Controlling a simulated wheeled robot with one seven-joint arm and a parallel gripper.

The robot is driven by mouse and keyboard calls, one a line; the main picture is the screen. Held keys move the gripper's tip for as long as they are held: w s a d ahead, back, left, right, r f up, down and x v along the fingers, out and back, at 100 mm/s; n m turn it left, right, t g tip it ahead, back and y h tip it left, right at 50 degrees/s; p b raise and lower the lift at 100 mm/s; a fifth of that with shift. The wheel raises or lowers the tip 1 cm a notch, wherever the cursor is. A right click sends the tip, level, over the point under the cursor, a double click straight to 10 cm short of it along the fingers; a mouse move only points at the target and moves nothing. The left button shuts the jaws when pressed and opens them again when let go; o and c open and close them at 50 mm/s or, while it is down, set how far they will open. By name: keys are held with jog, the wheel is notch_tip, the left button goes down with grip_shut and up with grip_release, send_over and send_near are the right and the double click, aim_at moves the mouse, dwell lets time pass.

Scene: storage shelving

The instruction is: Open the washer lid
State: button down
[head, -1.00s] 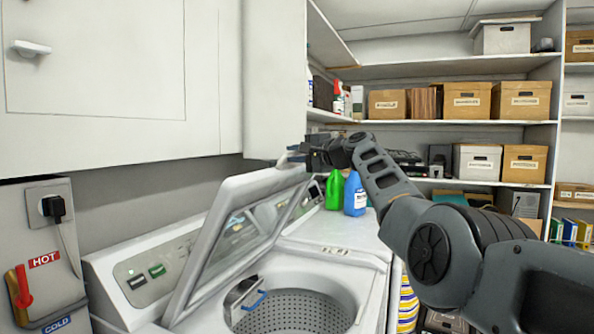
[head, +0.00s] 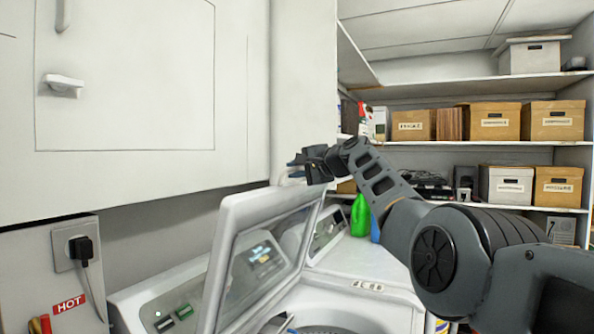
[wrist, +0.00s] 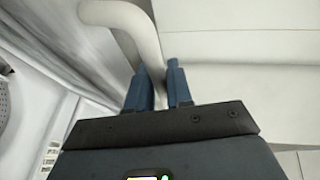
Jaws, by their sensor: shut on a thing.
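The washer lid (head: 265,258) is a white frame with a see-through panel, raised and tilted steeply above the washer in the head view. The dark drum opening (head: 325,329) shows below it at the bottom edge. My gripper (head: 294,170) is at the lid's upper right corner. In the wrist view, my gripper's blue fingertips (wrist: 160,80) are on either side of a curved white bar (wrist: 145,38), which appears to be the lid's handle. Its end between the fingers is partly hidden.
The washer's control panel (head: 165,305) is behind the lid. A white cabinet (head: 130,90) hangs above it. A second machine (head: 355,262) stands to the right, with a green bottle (head: 360,215) and a mostly hidden blue one. Shelves with boxes (head: 495,122) fill the back right.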

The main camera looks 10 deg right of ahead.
jog(key=c, duration=1.4)
grip_release()
jog(key=shift+f, duration=0.1)
